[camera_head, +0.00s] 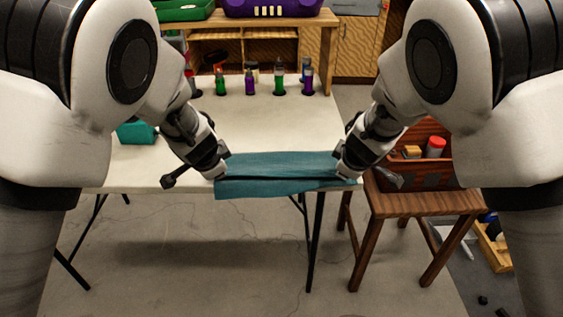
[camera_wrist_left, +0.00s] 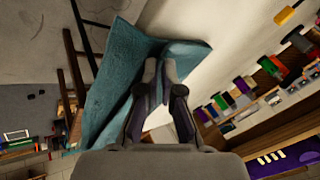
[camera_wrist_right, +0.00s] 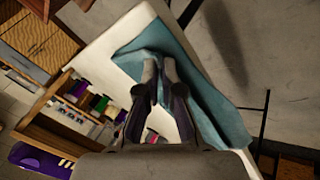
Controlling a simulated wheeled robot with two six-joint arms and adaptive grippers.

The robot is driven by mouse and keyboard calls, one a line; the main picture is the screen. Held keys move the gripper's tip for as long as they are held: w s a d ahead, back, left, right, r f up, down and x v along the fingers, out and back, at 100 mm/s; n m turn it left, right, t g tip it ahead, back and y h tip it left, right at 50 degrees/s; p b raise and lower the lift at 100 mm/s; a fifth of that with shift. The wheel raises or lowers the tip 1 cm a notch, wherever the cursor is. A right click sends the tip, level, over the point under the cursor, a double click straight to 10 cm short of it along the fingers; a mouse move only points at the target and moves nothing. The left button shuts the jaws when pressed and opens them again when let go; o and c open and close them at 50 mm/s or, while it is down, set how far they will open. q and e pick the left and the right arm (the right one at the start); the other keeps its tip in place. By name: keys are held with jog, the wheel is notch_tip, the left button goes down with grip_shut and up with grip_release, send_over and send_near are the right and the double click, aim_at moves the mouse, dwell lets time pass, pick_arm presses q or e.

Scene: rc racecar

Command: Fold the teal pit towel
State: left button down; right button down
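The teal towel (camera_head: 280,165) lies in a long strip along the front edge of the white table. Its front part hangs over the edge, and a dark gap runs between its upper and lower layers. My left gripper (camera_head: 219,173) is at the towel's left end and my right gripper (camera_head: 346,173) at its right end. In the left wrist view the fingers (camera_wrist_left: 160,70) are close together with towel (camera_wrist_left: 118,75) bunched on both sides. In the right wrist view the fingers (camera_wrist_right: 160,68) are also close together on the towel (camera_wrist_right: 205,100). The pinched cloth is mostly hidden.
Several small coloured bottles (camera_head: 279,80) stand at the back of the white table (camera_head: 190,135). A teal box (camera_head: 136,132) sits at the left. A wooden stool (camera_head: 425,203) with a toolbox (camera_head: 436,172) stands right of the table. The table's middle is clear.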

pick_arm(q)
jog(key=c, duration=1)
grip_release()
jog(key=shift+c, duration=0.2)
pick_arm(e)
jog(key=c, duration=1)
grip_release()
jog(key=shift+c, duration=0.2)
